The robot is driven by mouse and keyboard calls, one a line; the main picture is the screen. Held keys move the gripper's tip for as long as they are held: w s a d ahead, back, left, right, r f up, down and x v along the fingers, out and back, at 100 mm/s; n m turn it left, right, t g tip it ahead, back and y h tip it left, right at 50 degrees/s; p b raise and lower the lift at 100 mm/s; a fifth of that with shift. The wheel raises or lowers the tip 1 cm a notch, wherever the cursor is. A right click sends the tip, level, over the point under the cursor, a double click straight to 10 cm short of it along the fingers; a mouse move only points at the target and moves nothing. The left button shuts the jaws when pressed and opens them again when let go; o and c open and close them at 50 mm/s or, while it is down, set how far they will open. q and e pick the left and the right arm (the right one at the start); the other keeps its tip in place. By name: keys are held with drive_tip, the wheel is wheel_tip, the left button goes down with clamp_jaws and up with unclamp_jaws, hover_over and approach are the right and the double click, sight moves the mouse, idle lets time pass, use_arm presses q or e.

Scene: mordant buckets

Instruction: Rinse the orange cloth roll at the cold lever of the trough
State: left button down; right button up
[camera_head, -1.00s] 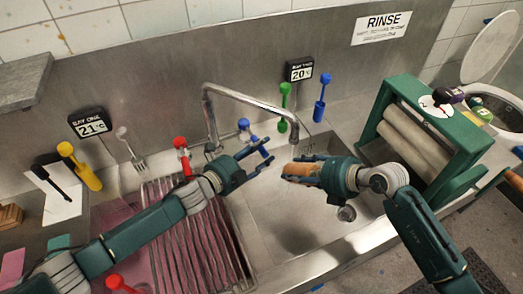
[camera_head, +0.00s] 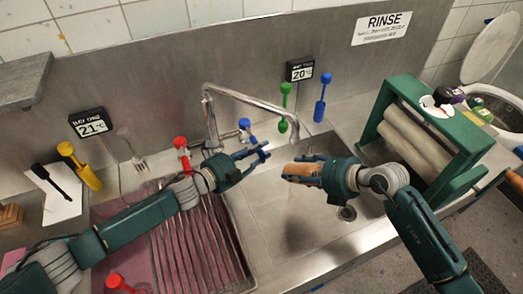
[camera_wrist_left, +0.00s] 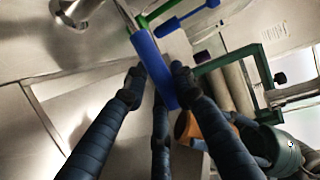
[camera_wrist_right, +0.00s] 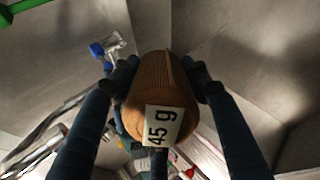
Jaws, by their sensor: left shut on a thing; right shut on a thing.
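The orange cloth roll (camera_head: 303,171) is held by my right gripper (camera_head: 300,171) over the trough (camera_head: 275,215), just below the spout. In the right wrist view the roll (camera_wrist_right: 152,85) sits between both fingers, with a "45 g" label on its end. My left gripper (camera_head: 262,151) is at the tap, shut on the blue cold lever (camera_head: 244,124). In the left wrist view the lever's blue handle (camera_wrist_left: 152,68) lies between the fingertips. The metal spout (camera_head: 255,100) arches over the trough. I cannot make out a water stream.
A red lever (camera_head: 181,143) stands left of the tap. A ribbed rack (camera_head: 190,240) lies at left, below my left arm. A green roller wringer (camera_head: 435,130) stands at right. Green (camera_head: 284,100) and blue (camera_head: 321,98) tools stand at the back wall. The trough's front is clear.

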use_arm(q)
drive_tip(key=shift+f, duration=0.1)
drive_tip(key=c, duration=1.4)
unclamp_jaws()
drive_tip(key=shift+a, duration=0.1)
use_arm(e)
drive_tip(key=shift+a, duration=0.1)
use_arm(q)
drive_tip(key=v, duration=0.7)
drive_tip(key=shift+s+a, duration=0.2)
